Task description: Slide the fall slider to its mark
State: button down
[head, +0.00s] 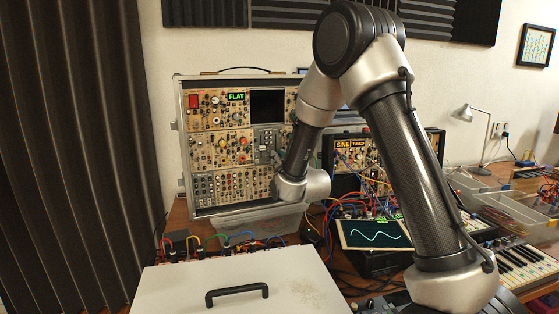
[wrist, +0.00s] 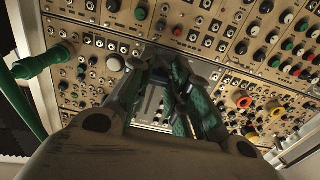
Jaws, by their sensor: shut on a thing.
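The upright synth case (head: 184,150) stands behind my arm in the head view. A grey slider panel (head: 268,143) sits right of the middle of its face. In the wrist view my gripper (wrist: 172,78) reaches to the case's face, its fingers close together in front of the grey slider panel (wrist: 153,104). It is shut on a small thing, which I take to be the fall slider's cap. The fingers hide the cap, and I cannot make out its mark.
Tan panels with knobs and jacks surround the gripper. A green, thick cable-like thing (wrist: 40,62) crosses at left in the wrist view. A lidded white box (head: 180,285) stands in front. Patch cables (head: 345,205), a scope screen (head: 372,235) and a keyboard (head: 525,262) crowd the right.

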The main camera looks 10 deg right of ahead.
jog(key=shift+r, duration=3.55)
jog(key=c, duration=1.3)
grip_release()
jog(key=shift+s, duration=0.15)
send_near(276, 137)
jog(key=s, duration=0.5)
jog(key=shift+s+d, duration=0.3)
